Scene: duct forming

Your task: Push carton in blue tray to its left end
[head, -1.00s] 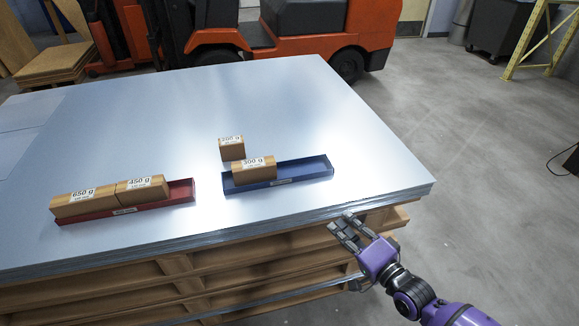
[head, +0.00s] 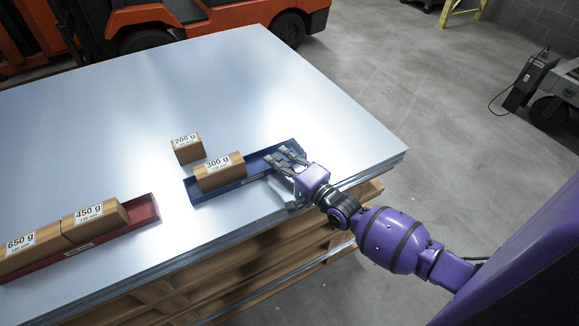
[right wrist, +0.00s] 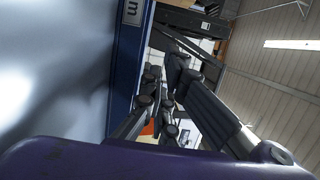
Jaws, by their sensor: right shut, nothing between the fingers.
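The blue tray (head: 258,165) lies on the sheet-covered table. The 300 g carton (head: 222,180), a brown box with a white label, sits in it near the left end, with a small strip of tray showing to its left. My right gripper (head: 278,157) is shut and empty at the right part of the tray, to the right of the carton and apart from it. In the right wrist view, the blue tray wall (right wrist: 124,70) runs beside my right gripper's fingers (right wrist: 168,85). My left gripper is not in view.
A 200 g carton (head: 187,150) stands just behind the blue tray. A red tray (head: 142,211) to the left holds a 450 g carton (head: 95,222) and a 650 g carton (head: 30,250). The silver tabletop (head: 250,80) behind is clear.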

